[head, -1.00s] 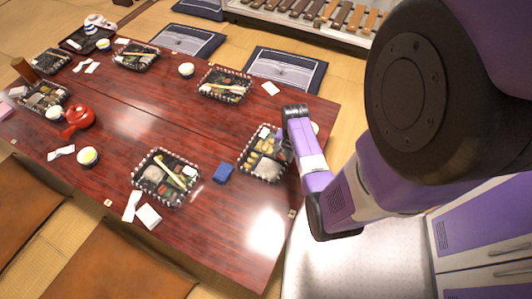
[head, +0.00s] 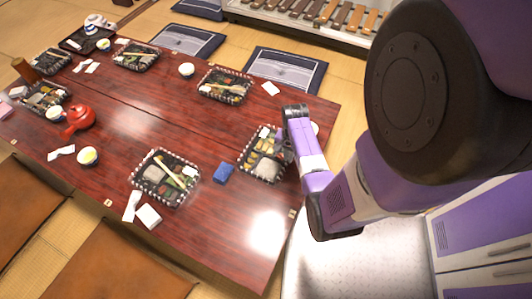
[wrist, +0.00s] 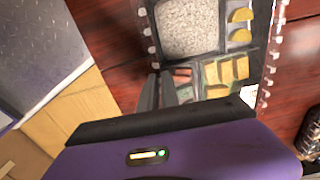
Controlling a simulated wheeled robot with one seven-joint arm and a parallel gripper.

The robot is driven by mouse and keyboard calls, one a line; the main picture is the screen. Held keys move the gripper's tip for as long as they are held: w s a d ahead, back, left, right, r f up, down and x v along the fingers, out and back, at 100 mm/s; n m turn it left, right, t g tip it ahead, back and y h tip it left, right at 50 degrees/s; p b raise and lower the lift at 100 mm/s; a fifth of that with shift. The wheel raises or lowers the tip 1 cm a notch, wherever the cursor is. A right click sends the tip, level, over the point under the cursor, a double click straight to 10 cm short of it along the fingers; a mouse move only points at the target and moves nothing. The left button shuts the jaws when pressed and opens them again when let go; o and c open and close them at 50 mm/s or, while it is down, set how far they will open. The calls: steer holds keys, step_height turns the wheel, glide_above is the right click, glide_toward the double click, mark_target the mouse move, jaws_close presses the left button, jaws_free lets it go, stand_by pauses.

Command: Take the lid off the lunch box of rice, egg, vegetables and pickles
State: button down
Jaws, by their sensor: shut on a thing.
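The lunch box (head: 247,150) of rice, egg, vegetables and pickles is at the right end of the red table, with a black and white patterned rim. In the wrist view its rice (wrist: 190,25), yellow egg pieces (wrist: 232,70) and small reddish and green items show. Its clear lid (wrist: 224,52) is hard to make out over the food. My gripper (wrist: 160,92) is at the box's edge, beside the pickle compartment, with its dark fingers close together and shut on the lid's edge. In the head view my gripper (head: 288,152) partly covers the box's right side.
A blue folded item (head: 223,173) lies left of the box. Another lunch box (head: 140,188) with chopsticks stands farther left, and one (head: 203,88) stands behind. A red teapot (head: 78,118) is at the far left. The table's front right corner is clear.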

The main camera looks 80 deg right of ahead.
steer(key=shift+r+p, duration=2.5)
steer(key=shift+p, duration=0.1)
steer(key=shift+w, duration=0.1)
